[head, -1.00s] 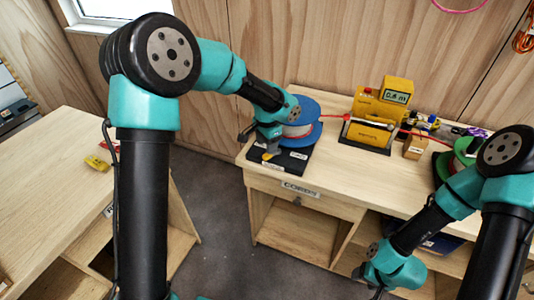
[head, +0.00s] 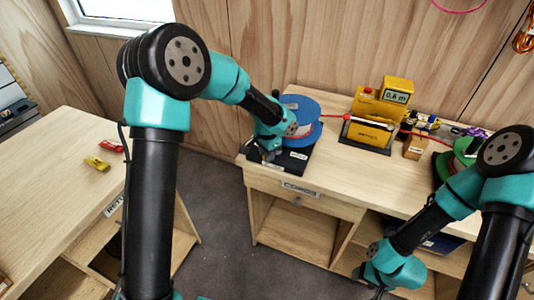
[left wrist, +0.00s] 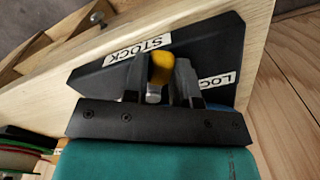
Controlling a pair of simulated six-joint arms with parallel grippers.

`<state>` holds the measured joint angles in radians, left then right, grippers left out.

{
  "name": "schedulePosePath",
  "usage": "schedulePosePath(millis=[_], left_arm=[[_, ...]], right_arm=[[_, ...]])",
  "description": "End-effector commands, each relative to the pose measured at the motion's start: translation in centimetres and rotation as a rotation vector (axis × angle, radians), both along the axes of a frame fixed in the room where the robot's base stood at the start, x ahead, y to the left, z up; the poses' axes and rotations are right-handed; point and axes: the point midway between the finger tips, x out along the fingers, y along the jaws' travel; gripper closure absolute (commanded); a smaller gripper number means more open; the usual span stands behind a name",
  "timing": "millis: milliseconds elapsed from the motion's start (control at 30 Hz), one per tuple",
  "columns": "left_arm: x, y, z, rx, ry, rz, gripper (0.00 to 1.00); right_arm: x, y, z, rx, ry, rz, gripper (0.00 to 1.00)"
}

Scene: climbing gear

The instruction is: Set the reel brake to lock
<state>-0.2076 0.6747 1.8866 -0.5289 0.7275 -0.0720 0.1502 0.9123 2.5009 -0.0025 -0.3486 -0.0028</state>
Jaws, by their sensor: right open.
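The reel brake is a yellow-tipped lever (left wrist: 161,68) on a black base plate (left wrist: 215,50) in the left wrist view. The lever stands between a STOCK label (left wrist: 139,51) and a partly hidden label reading "LOC" (left wrist: 215,81). My left gripper (head: 268,156) is at the front of the black base in the head view, and its fingers (left wrist: 160,82) flank the lever. Whether they press on it is unclear. The blue reel (head: 302,120) stands on the base behind it. My right gripper (head: 368,283) hangs low before the desk, open and empty.
A yellow meter (head: 367,132) with a "0.6 m" display stands right of the reel, a red cord running to it. A green reel (head: 450,165) is farther right. Red and yellow small items (head: 96,163) lie on the left table (head: 45,180).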

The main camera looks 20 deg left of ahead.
Motion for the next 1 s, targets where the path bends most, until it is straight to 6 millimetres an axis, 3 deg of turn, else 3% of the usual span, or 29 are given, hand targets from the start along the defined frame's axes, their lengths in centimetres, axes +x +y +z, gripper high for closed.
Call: schedulePosePath(millis=[200, 1000], left_arm=[[0.01, -0.01, 0.02, 0.000, 0.000, 0.000, 0.98], [0.87, 0.78, 0.04, 0.001, -0.001, -0.235, 0.98]], right_arm=[[0.00, 0.00, 0.00, 0.000, 0.000, 0.000, 0.42], [0.00, 0.00, 0.00, 0.000, 0.000, 0.000, 0.42]])
